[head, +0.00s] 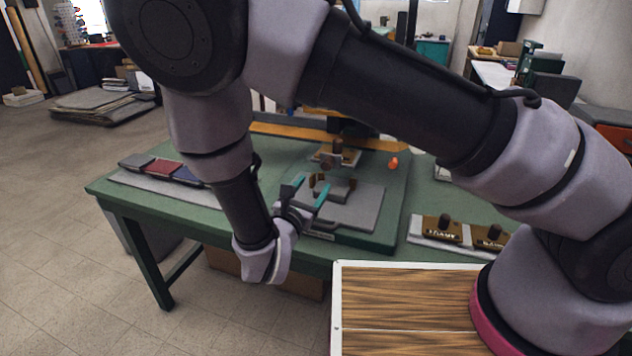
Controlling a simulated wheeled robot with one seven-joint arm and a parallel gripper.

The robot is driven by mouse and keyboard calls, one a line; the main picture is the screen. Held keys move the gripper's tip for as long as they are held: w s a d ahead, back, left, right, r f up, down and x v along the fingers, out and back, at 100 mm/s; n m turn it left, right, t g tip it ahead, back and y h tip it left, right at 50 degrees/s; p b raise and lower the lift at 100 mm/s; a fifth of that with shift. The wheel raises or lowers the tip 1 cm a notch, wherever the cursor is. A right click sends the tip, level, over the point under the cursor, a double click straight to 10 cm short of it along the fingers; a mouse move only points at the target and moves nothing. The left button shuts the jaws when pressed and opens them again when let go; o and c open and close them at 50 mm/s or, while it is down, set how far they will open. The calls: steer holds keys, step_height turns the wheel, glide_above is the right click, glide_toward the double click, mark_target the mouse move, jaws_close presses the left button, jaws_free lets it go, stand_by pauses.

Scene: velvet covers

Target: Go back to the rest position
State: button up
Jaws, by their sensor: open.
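My gripper (311,190) is in the middle of the head view, over the front part of the press on the green table (110,186). Its two teal-tipped fingers are apart, and I see nothing held between them. My arm comes from the right, crosses the top of the picture and bends down to the gripper. Behind the fingers, a grey plate (350,212) lies on the press base with a small dark block with brown knobs on it. Whether the fingers touch anything there cannot be told.
Velvet-like covers, grey, red and blue (166,170), lie on a grey mat (135,183) at the left. Brass-coloured stamps with dark knobs (442,228) stand on a pale tray (427,242) at the right. A small orange object (393,163) sits behind.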

steer(key=w+d+r+m+g+h, duration=0.1)
steer(key=d+r+m+g+h, duration=0.1)
steer(key=d+r+m+g, duration=0.65)
steer(key=d+r+m+g+h, duration=0.2)
steer(key=d+r+m+g, duration=0.35)
steer(key=d+m, duration=0.65)
steer(key=s+d+r+m+t+y, duration=0.1)
steer(key=s+d+r+m+y, duration=0.2)
steer(key=r+m, duration=0.2)
steer(key=s+d+r+m+t+y, duration=0.1)
steer(key=s+d+r+m+y, duration=0.2)
steer(key=r, duration=0.4)
steer(key=s+d+r+m+t+y, duration=0.1)
steer(key=s+d+r+m+y, duration=0.1)
steer(key=r+m+y, duration=0.3)
step_height(320, 180, up, 2)
steer(key=shift+s+d+r+m+t, duration=0.1)
steer(key=shift+s+d+m+t, duration=0.3)
steer(key=shift+d+m, duration=0.45)
